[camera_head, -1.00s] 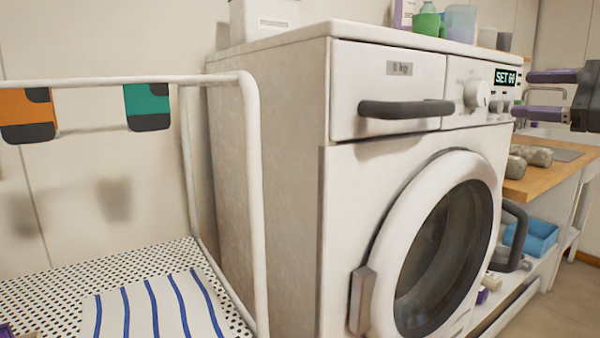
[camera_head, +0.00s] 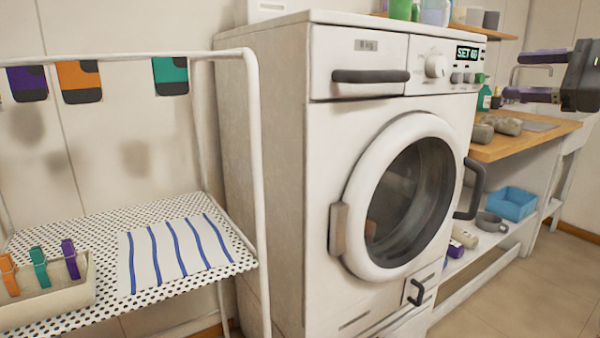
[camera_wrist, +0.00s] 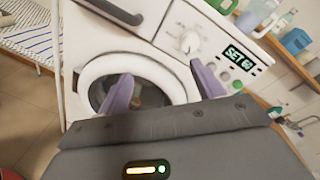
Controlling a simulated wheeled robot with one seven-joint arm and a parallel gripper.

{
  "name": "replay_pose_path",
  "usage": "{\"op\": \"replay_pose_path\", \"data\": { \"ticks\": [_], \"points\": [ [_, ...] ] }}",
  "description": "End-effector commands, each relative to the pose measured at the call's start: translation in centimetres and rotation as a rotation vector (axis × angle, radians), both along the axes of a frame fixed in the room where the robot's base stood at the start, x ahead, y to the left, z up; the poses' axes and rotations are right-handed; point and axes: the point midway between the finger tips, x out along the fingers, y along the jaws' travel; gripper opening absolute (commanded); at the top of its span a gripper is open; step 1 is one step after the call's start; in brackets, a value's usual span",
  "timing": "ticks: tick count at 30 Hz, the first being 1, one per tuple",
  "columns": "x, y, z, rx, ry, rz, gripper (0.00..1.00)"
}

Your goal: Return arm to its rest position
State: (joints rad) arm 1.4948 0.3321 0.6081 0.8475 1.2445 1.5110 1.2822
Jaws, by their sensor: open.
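My gripper (camera_head: 538,76) is at the right edge of the head view, in the air right of the washing machine (camera_head: 285,150). Its two purple-grey fingers point left and stand apart, with nothing between them. In the wrist view my gripper (camera_wrist: 160,88) is also open and empty. Past its fingers are the machine's round door (camera_wrist: 140,66), its knob (camera_wrist: 190,42) and its lit display (camera_wrist: 239,55). Most of my arm is outside the head view.
A white rack (camera_head: 258,180) with hanging colored pieces stands left of the machine. Its perforated shelf holds a striped cloth (camera_head: 175,250) and a bin of clothespins (camera_head: 50,300). A wooden counter (camera_head: 525,140) is at the right, with a blue basket (camera_head: 513,204) below. Floor is open at lower right.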

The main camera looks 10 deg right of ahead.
Motion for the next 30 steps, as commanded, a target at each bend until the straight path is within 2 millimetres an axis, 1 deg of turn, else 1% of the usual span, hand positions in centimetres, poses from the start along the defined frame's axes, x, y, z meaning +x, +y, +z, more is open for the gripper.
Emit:
{"op": "replay_pose_path", "data": {
  "ticks": [5, 8, 11, 14, 17, 18, 19, 20, 21, 22, 23, 24, 26, 27, 29, 30],
  "points": [
    [2.3, 2.4, -1.6, -0.057, 0.045, 0.013, 0.67],
    [3.8, 4.3, -2.8, -0.106, 0.079, 0.024, 0.67],
    [5.3, 6.6, -4.5, -0.171, 0.12, 0.04, 0.67],
    [6.8, 9.7, -6.7, -0.259, 0.166, 0.064, 0.67],
    [8.0, 13.8, -9.7, -0.388, 0.22, 0.104, 0.67],
    [8.2, 15.9, -11.2, -0.458, 0.244, 0.128, 0.67],
    [8.1, 17.4, -12.5, -0.517, 0.263, 0.147, 0.67],
    [7.9, 19.1, -13.8, -0.583, 0.279, 0.172, 0.67],
    [7.4, 21.1, -15.7, -0.673, 0.298, 0.204, 0.67],
    [6.8, 22.5, -17.0, -0.743, 0.31, 0.231, 0.67],
    [6.1, 23.8, -18.3, -0.812, 0.32, 0.26, 0.67],
    [4.9, 25.3, -20.0, -0.905, 0.326, 0.3, 0.67],
    [2.9, 27.3, -22.5, -1.042, 0.33, 0.366, 0.67],
    [1.3, 28.4, -24.1, -1.134, 0.326, 0.415, 0.67],
    [-1.1, 29.7, -26.5, -1.269, 0.311, 0.491, 0.67],
    [-2.8, 30.3, -28.1, -1.359, 0.295, 0.547, 0.67]
  ]
}}
